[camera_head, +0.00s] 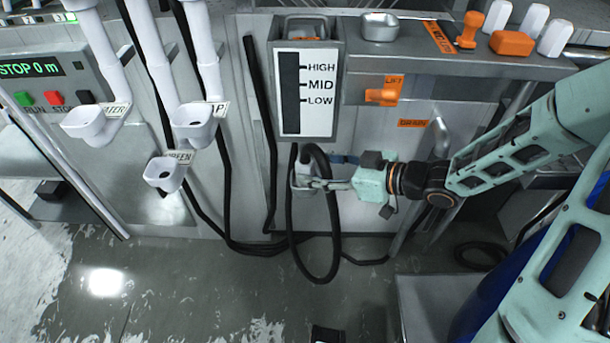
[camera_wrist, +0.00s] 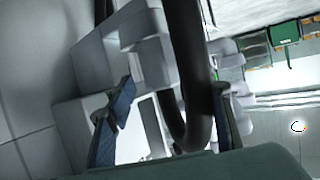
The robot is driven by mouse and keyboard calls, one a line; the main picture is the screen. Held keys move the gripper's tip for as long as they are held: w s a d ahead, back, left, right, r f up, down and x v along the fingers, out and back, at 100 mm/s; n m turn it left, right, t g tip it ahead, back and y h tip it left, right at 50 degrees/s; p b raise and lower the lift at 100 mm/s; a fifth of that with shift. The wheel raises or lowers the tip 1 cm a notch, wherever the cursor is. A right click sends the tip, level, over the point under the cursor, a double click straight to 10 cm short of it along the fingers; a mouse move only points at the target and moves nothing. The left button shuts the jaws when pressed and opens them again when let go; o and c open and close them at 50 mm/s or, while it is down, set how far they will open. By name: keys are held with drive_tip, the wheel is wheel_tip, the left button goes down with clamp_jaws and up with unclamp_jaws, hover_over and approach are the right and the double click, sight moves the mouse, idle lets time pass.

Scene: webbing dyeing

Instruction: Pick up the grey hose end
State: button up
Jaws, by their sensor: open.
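A pale grey blocky piece, which looks like the grey hose end (camera_head: 302,170), sits against the machine front below the level gauge, beside the top of a looped black hose (camera_head: 333,225). My gripper (camera_head: 308,184) is at this piece, and its fingertips partly cover it. In the wrist view my gripper (camera_wrist: 165,115) is open, with blue pads on its fingers. The black hose (camera_wrist: 188,75) passes between the fingers, nearer the right one. Pale grey blocks (camera_wrist: 148,60) show behind the left finger. I cannot tell whether the fingers touch the hose or the grey piece.
The level gauge (camera_head: 306,92) is just above my gripper. White funnel-shaped cups (camera_head: 193,125) on pipes stand to the left. An orange lift switch (camera_head: 381,95) and a drain handle (camera_head: 440,138) are to the right. Black hoses run along the wet floor (camera_head: 190,285), which is mostly open in front.

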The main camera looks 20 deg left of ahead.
sight(304, 167)
drive_tip(key=b+x, duration=0.1)
drive_tip(key=x, duration=0.3)
clamp_jaws()
idle(0.4)
